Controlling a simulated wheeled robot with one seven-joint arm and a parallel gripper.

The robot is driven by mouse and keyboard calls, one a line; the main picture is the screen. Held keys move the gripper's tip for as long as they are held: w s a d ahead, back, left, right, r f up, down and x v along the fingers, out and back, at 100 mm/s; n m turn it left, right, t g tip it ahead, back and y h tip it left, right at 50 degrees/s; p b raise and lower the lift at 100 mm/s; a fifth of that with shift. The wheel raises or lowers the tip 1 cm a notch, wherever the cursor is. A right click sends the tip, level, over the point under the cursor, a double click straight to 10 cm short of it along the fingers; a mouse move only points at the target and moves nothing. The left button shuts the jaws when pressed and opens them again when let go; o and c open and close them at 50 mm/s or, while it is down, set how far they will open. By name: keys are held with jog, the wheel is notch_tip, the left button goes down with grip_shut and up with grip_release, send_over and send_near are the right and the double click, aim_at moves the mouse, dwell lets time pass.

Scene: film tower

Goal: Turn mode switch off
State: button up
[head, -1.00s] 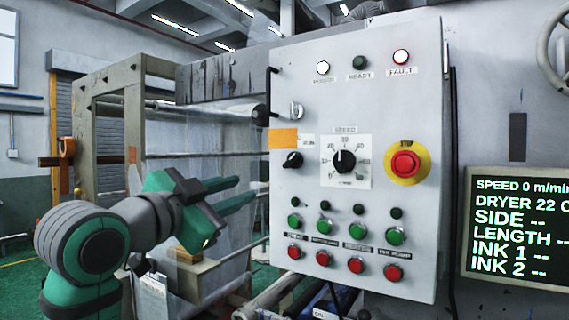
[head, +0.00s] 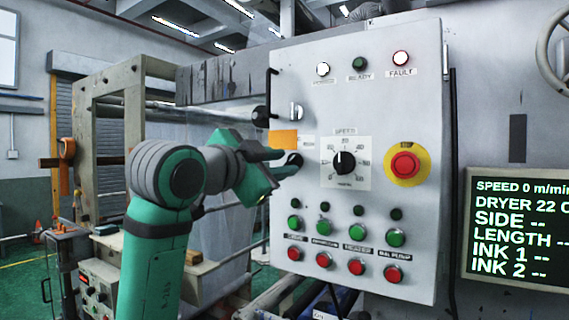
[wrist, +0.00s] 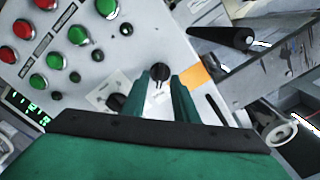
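The mode switch is a small black rotary knob (head: 294,160) at the left edge of the grey control panel (head: 385,130), below an orange tape patch. Its label is mostly covered. My gripper (head: 284,163) has come up to it from the left, and its fingers partly overlap the knob's left side. In the wrist view the knob (wrist: 160,70) shows between the tips of my two green fingers (wrist: 159,80). The fingers are apart, with a gap on either side of the knob. Whether either finger touches it I cannot tell.
A speed dial (head: 344,161) is right of the switch, with a red stop button (head: 404,165) beyond. Green buttons (head: 294,222) and red buttons (head: 295,253) sit below. A silver handle (head: 296,111) is above. A display (head: 515,225) reads speed 0.

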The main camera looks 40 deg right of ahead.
jog(key=shift+x, duration=0.85)
jog(key=shift+c, duration=0.4)
grip_shut()
